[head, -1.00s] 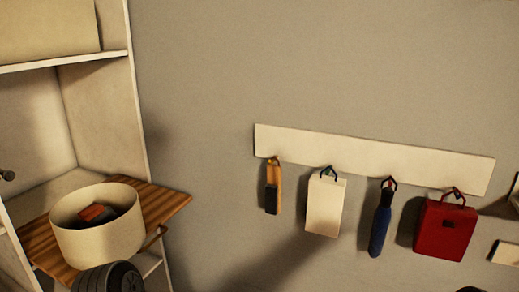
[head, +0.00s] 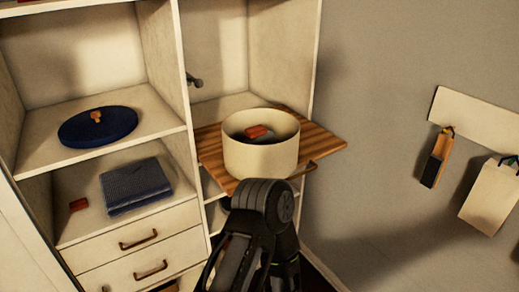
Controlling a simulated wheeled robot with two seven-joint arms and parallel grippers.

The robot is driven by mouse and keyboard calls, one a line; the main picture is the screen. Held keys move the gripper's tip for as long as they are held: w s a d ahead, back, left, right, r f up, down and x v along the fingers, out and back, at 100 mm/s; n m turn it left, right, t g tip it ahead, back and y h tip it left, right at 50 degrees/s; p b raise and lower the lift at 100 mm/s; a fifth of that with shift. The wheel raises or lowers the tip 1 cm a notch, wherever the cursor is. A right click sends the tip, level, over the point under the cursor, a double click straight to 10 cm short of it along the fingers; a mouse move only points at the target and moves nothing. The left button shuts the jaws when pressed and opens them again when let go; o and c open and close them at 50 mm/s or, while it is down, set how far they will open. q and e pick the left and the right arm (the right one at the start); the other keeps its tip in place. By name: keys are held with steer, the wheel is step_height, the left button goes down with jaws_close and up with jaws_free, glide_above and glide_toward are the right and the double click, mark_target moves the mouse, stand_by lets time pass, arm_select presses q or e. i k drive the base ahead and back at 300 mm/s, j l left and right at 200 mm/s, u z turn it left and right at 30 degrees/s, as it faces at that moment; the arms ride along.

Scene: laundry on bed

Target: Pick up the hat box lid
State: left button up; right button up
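The hat box lid appears to be the dark blue round disc (head: 80,131) with a small orange knob on top. It lies flat on the middle shelf at the left of the head view, with nothing touching it from above. The cream round hat box (head: 261,160) stands open on a striped wooden pull-out board (head: 325,145), with a small red-orange item (head: 257,132) inside. Part of one of my dark arms rises at the bottom centre, in front of the board. Neither gripper's fingertips show.
A folded dark blue cloth (head: 136,187) and a small red item (head: 78,205) lie on the shelf below the disc. Two drawers with handles (head: 138,239) are under that. An upright panel (head: 183,100) divides the disc's shelf from the box's bay. Hooks with hanging items are at right.

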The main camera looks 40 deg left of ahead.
mark_target(98, 127)
steer(key=u, duration=1.3)
